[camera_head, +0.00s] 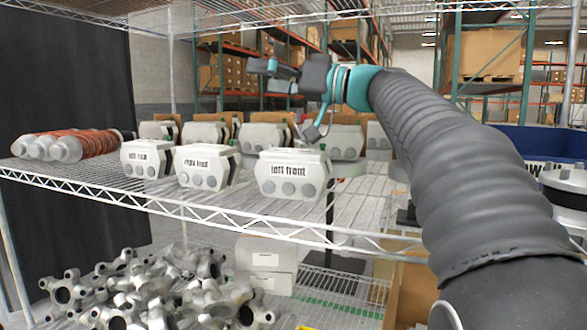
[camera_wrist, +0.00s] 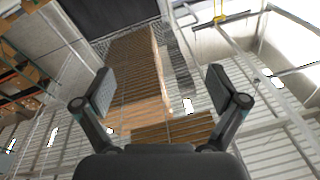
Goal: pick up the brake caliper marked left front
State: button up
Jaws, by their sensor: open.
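The grey brake caliper marked "left front" (camera_head: 292,174) stands at the front edge of the wire shelf, rightmost in the front row. A caliper marked "right front" (camera_head: 207,166) stands to its left. Another caliper (camera_head: 147,158) with a label too small to read surely is at the left end of that row. My gripper (camera_head: 280,76) is above and behind the row, apart from all calipers. In the wrist view my gripper (camera_wrist: 160,82) is open, with nothing between its fingers. No caliper can be made out in that view.
More calipers (camera_head: 205,133) stand in a row behind. Orange-and-grey shock absorbers (camera_head: 70,145) lie at the shelf's left. Metal knuckles (camera_head: 150,295) and white boxes (camera_head: 266,264) are on the lower shelf.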

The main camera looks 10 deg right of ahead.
jog(key=s+d+f+h, duration=0.1)
jog(key=d, duration=0.2)
jog(key=s+d+f+n+g, duration=0.1)
jog(key=s+d, duration=0.1)
jog(key=d, duration=0.1)
jog(key=s+d+f+n+h+p, duration=0.1)
jog(key=d, duration=0.2)
jog(key=shift+s+d+f+g+h, duration=0.1)
jog(key=shift+s+f+g+h, duration=0.1)
jog(key=shift+g+h, duration=0.1)
jog(key=s+d+f+n+g+h, duration=0.1)
jog(key=s+d+f+h, duration=0.1)
jog(key=s+d+f, duration=0.35)
send_near(291, 150)
jog(key=shift+g, duration=0.3)
jog(key=x, duration=0.7)
jog(key=shift+a+f+p, duration=0.15)
jog(key=shift+a+p, duration=0.05)
jog(key=shift+p, duration=0.2)
grip_shut()
jog(key=shift+r, duration=0.25)
